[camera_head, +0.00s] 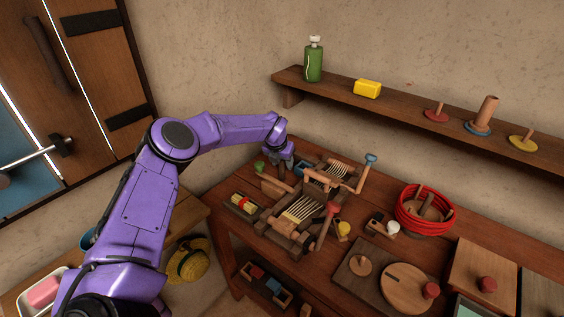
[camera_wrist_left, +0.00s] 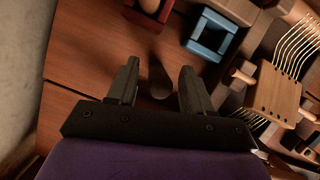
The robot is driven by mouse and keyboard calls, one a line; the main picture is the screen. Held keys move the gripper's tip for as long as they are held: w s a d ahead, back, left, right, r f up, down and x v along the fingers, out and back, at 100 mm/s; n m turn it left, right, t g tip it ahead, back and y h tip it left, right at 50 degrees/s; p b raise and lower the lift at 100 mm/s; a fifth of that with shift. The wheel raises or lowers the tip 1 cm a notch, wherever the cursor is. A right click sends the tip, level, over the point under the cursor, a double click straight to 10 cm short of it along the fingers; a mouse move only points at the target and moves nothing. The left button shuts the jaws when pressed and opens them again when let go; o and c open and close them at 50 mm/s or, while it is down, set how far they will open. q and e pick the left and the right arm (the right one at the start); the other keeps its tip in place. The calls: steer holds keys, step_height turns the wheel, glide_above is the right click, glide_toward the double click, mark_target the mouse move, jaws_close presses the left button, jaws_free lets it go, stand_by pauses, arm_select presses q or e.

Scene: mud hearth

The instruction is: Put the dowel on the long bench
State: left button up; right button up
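My left gripper (camera_head: 284,158) is low over the back left end of the long red-brown bench (camera_head: 225,233). In the left wrist view its two fingers (camera_wrist_left: 158,88) are apart. A dark, round-ended piece (camera_wrist_left: 160,80) shows between them, with a small gap on each side; it may be the dowel, but it is too shaded to be sure. In the head view the gripper hides this spot. My right gripper is in neither view.
A blue square frame (camera_wrist_left: 212,35) and a red box (camera_wrist_left: 148,12) lie near the gripper. Wooden loom-like devices (camera_head: 300,210) crowd the bench beside it. A red coil (camera_head: 425,212) and round boards stand farther right. A wall shelf (camera_head: 400,118) runs behind.

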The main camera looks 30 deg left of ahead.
arm_select(q)
steer(key=shift+r, duration=0.1)
steer(key=shift+r, duration=0.35)
steer(key=b+v, duration=0.1)
steer(key=v, duration=1)
steer(key=shift+s+r+b, duration=0.25)
steer(key=shift+b, duration=0.15)
stand_by(0.5)
